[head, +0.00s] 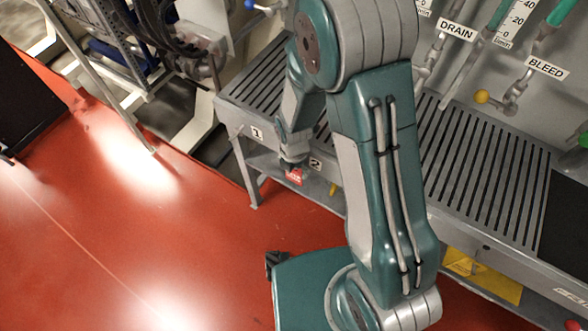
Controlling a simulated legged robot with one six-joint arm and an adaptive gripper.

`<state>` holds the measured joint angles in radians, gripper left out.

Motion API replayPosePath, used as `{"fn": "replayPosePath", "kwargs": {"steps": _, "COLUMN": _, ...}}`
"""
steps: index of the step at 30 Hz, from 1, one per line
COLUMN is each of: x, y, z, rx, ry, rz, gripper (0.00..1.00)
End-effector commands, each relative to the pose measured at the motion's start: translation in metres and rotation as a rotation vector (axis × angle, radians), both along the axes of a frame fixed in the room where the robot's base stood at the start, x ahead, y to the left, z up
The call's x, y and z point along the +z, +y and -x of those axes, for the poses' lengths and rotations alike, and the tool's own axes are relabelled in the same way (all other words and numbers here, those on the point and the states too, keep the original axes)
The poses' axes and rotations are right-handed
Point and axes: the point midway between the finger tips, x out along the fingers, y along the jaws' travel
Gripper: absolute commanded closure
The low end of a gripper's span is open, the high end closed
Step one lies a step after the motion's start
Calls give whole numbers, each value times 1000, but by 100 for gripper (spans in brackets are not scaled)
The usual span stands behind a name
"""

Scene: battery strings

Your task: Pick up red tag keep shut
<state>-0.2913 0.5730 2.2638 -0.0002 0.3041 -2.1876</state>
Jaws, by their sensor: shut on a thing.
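The red tag (294,176) is small and shows at the front edge of the grey slatted bench, below the number 2 label. My gripper (293,163) is shut on the tag and points downward, just in front of the bench edge. The fingers are small and dark in the head view, so the exact grip on the tag is hard to make out. My arm hides part of the bench behind it.
The grey slatted bench (460,165) runs across the right, with labels 1 and 2 on its front. Valves and pipes with DRAIN (457,29) and BLEED (546,67) labels stand behind it. A metal rack (110,50) stands at upper left. The red floor (130,240) is clear at left.

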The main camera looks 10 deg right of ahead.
Motion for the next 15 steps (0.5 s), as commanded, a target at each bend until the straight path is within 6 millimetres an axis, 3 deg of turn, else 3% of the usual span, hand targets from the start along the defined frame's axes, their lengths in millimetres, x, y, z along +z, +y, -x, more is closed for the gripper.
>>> {"fn": "replayPosePath", "kwargs": {"steps": 1, "x": 1, "y": 0, "z": 1, "rx": 1, "ry": 2, "rz": 1, "gripper": 46}}
{"fn": "replayPosePath", "kwargs": {"steps": 5, "x": 11, "y": 0, "z": 1, "rx": 0, "ry": 0, "rz": 0, "gripper": 73}}
{"fn": "replayPosePath", "kwargs": {"steps": 15, "x": 14, "y": 38, "z": 49, "rx": 9, "ry": 2, "rz": 1, "gripper": 74}}
